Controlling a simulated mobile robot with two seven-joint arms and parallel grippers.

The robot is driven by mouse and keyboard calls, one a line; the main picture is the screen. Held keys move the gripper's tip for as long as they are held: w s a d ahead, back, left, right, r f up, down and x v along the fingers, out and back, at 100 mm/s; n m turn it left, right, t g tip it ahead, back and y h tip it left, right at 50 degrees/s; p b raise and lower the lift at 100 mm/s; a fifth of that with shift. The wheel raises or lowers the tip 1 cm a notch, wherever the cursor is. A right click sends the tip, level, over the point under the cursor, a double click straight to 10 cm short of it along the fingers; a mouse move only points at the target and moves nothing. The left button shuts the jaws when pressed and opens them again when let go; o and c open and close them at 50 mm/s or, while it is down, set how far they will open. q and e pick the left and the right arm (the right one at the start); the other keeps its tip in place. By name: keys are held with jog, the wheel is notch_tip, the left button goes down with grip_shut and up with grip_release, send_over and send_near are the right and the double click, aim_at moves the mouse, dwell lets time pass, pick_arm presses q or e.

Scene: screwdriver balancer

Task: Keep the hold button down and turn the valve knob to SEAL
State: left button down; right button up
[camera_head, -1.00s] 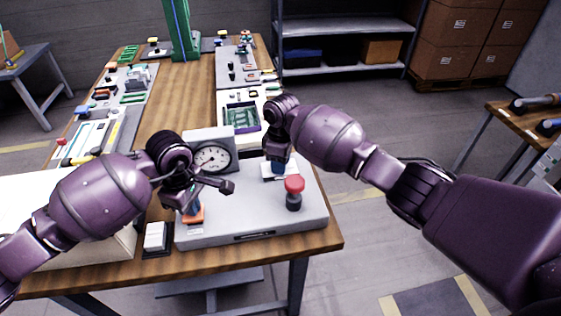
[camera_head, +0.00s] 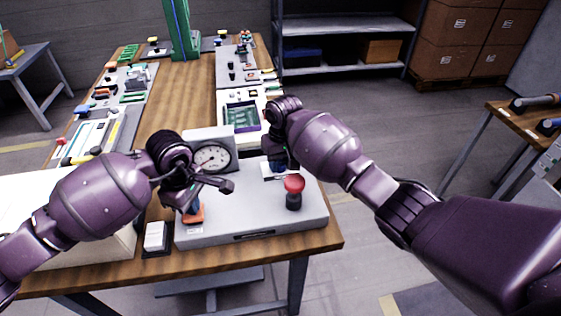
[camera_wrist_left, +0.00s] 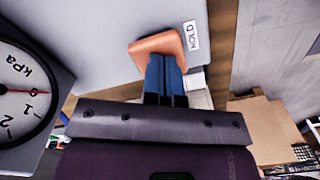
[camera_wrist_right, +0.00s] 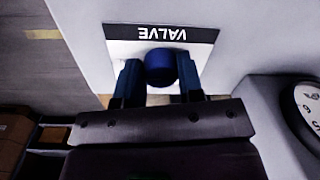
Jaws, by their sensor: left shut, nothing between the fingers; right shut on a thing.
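The orange hold button (camera_head: 194,216) is at the front left of the grey panel (camera_head: 240,222). It also shows beside its HOLD label (camera_wrist_left: 191,36) in the left wrist view (camera_wrist_left: 148,44). My left gripper (camera_wrist_left: 167,62) is shut and empty, its blue fingertips over the button and apparently touching it. The blue round valve knob (camera_wrist_right: 160,68) is on a white plate (camera_wrist_right: 120,50) marked VALVE. My right gripper (camera_wrist_right: 160,82) is shut on the knob, one finger on each side. In the head view, my right wrist mostly hides the knob, and no SEAL mark can be read.
A kPa gauge (camera_head: 212,158) stands behind the panel; its red needle is near 0 in the left wrist view (camera_wrist_left: 20,90). A red mushroom button (camera_head: 294,185) stands close in front of my right gripper. A white block (camera_head: 155,236) is left of the panel.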

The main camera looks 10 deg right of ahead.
jog(key=shift+m, duration=0.5)
jog(key=o, duration=0.9)
